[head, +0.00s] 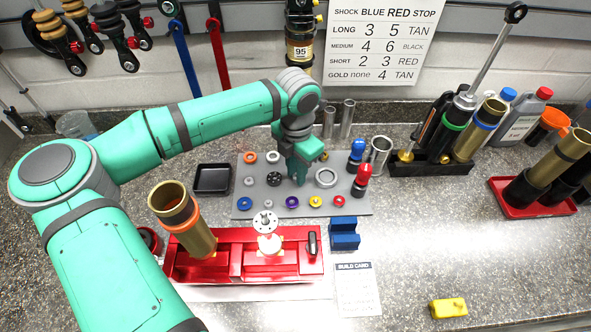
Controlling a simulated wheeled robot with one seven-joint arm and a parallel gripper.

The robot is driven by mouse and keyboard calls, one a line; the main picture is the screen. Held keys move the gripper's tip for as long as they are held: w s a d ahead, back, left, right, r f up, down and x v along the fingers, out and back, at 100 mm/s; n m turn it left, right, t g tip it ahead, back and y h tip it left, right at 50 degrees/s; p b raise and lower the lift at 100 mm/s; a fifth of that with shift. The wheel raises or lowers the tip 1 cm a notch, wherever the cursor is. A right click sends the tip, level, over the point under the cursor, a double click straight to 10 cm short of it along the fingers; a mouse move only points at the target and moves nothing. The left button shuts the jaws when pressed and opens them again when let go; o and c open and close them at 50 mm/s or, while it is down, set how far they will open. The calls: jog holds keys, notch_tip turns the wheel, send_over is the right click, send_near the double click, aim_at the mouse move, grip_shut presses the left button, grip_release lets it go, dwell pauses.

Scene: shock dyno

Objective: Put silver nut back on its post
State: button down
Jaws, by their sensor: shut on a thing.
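My gripper (298,181) is low over the right middle of the grey parts board (345,207). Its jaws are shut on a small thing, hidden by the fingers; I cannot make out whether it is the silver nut. Beside it on the right is a wide silver ring (326,177). On its left is a dark toothed disc (274,180). A smaller silver ring (273,157) lies at the back of the board and a grey round part (268,203) at the front. I cannot tell which post is the nut's.
Orange, purple, yellow and red rings lie on the board. Blue-capped (356,152) and red-capped (362,178) bottles stand at its right edge. In front is a red fixture (205,268) with an upright shaft and tilted gold tube (200,240). The right foreground is mostly clear.

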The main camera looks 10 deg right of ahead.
aim_at(295, 177)
jog(key=c, duration=1.5)
grip_release()
jog(key=shift+a, duration=0.1)
notch_tip(295, 177, up, 11)
jog(key=shift+f, duration=0.1)
jog(key=shift+a, duration=0.1)
